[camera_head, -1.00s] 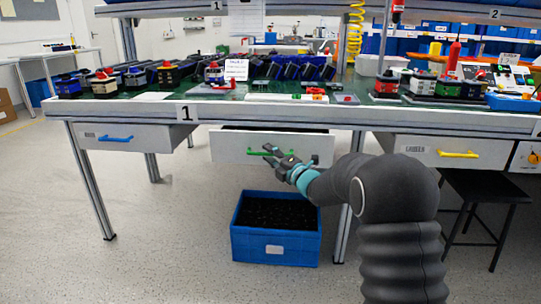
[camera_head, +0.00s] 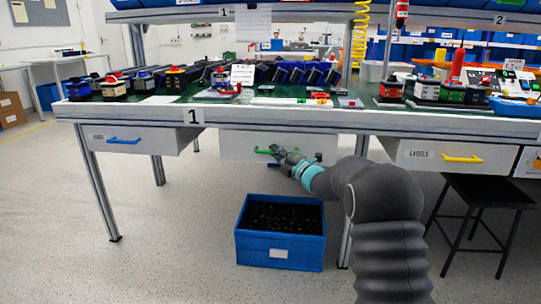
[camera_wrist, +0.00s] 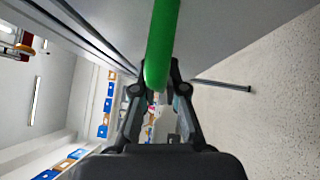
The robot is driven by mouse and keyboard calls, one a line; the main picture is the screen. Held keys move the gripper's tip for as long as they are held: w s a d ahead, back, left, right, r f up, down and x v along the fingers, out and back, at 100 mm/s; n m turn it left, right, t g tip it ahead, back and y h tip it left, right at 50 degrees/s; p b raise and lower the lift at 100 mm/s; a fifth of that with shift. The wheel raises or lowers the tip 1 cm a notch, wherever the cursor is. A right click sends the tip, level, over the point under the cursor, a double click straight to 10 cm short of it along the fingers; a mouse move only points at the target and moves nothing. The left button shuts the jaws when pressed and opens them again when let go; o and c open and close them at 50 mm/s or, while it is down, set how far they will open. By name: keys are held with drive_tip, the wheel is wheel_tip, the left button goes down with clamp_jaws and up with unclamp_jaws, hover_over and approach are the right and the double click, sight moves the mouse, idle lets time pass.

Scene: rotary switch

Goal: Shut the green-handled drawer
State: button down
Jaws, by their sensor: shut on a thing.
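The green-handled drawer (camera_head: 240,147) has a pale front and hangs under the middle of workbench 1. In the head view its front now sits close below the bench edge, and no gap into it shows. Its green handle (camera_head: 263,151) is at the middle of the front. My gripper (camera_head: 277,153) is at the right end of the handle. In the wrist view the green handle (camera_wrist: 162,45) runs down between the fingers of my gripper (camera_wrist: 160,90), which is shut on it. Part of the handle is hidden by the fingers.
A drawer with a blue handle (camera_head: 124,140) is at the left and one with a yellow handle (camera_head: 462,159) at the right. A blue bin (camera_head: 281,252) of dark parts stands on the floor below. A black stool (camera_head: 485,190) stands at the right.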

drive_tip(key=shift+d+r, duration=0.1)
drive_tip(key=c, duration=1.2)
unclamp_jaws()
drive_tip(key=shift+w, duration=0.1)
drive_tip(key=shift+d, duration=0.1)
drive_tip(key=v, duration=1.2)
